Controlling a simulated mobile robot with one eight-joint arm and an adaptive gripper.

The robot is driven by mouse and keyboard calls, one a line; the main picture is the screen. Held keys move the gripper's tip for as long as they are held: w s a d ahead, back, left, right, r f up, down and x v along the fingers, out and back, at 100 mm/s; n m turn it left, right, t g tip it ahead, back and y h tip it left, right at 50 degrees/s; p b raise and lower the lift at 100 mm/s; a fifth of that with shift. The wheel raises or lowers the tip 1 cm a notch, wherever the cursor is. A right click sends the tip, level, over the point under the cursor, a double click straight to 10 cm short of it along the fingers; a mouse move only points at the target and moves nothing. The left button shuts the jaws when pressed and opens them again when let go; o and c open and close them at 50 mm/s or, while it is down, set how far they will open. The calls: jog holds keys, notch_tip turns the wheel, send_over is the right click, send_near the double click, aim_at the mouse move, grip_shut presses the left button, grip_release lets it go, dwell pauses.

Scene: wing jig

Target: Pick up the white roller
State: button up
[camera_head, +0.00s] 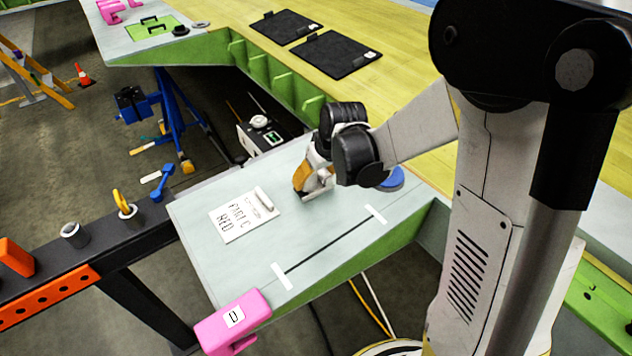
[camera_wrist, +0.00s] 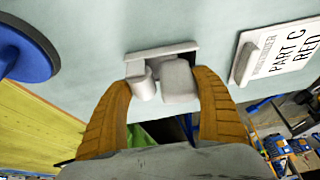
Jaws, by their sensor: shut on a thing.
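My gripper (camera_head: 308,180) is low over the pale tabletop (camera_head: 330,222), with its tan fingers pointing down. In the wrist view my gripper (camera_wrist: 161,82) has one finger on each side of the white roller (camera_wrist: 180,82) and is shut on it. The roller shows as a rounded white block beside a short white cylinder, with a flat white strip at the far side. In the head view only a white edge of the roller (camera_head: 319,194) shows under the fingers. I cannot tell whether it touches the tabletop.
A white card (camera_head: 240,218) marked PART C RED, with a white cylindrical piece on it, lies left of my gripper. A blue disc (camera_head: 392,180) is at the right, partly behind my arm. A pink clamp (camera_head: 232,320) sits at the near corner. A black line crosses clear tabletop.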

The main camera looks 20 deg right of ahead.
jog(key=shift+r, duration=0.1)
jog(key=r, duration=0.2)
jog(key=r+p, duration=0.1)
jog(key=r, duration=0.1)
jog(key=shift+s+d+r, duration=0.2)
jog(key=shift+r, duration=0.05)
jog(key=s+d+r+p, duration=0.1)
jog(key=s+d+r, duration=0.5)
jog(key=s+d, duration=0.1)
jog(key=shift+s+d+r+p, duration=0.15)
jog(key=shift+s+d+p, duration=0.2)
jog(key=shift+d, duration=0.2)
